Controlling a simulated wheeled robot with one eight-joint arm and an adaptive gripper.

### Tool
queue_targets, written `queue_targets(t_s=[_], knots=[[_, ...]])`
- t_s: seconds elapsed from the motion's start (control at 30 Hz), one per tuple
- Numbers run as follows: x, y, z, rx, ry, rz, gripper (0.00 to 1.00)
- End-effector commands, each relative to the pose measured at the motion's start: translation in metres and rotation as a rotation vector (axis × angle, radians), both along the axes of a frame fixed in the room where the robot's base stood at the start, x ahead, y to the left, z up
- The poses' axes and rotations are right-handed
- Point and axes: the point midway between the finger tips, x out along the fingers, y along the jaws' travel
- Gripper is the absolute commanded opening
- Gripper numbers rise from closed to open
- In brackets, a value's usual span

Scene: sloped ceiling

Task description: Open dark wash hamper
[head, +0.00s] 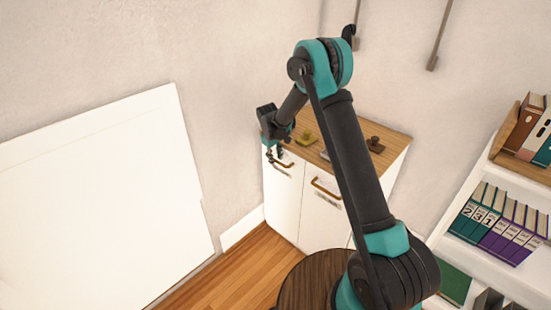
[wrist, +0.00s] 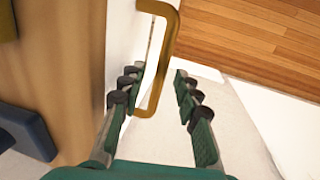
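The hamper is a white cabinet (head: 318,226) with a wooden top, standing against the wall. Its front has a left panel (head: 282,204) and a right panel, each with a brass handle and a small label too small to read. The left handle (head: 285,174) is close to my gripper (head: 275,155); the right handle (head: 325,190) is apart from it. Both panels look closed. In the wrist view, my gripper (wrist: 159,92) is open, and a brass handle (wrist: 166,55) lies between its fingers, nearer the left finger. I cannot tell whether they touch.
Small objects, one of them yellow-brown (head: 306,138), sit on the cabinet top. A white shelf (head: 475,256) with books and binders stands at the right. A large white panel (head: 100,200) leans at the left wall.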

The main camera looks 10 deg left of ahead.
Motion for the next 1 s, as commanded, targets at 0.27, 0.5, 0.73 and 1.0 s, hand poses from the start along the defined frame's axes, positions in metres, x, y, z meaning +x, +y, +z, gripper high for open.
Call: queue_targets(t_s=[0.27, 0.5, 0.73, 1.0], knots=[[0.0000, 0.0001, 0.0001, 0.000, 0.000, 0.000, 0.23], [0.0000, 0.0001, 0.0003, 0.000, 0.000, 0.000, 0.00], [0.0000, 0.0001, 0.0004, 0.000, 0.000, 0.000, 0.00], [-0.0072, 0.0063, 0.0005, 0.000, 0.000, 0.002, 0.00]])
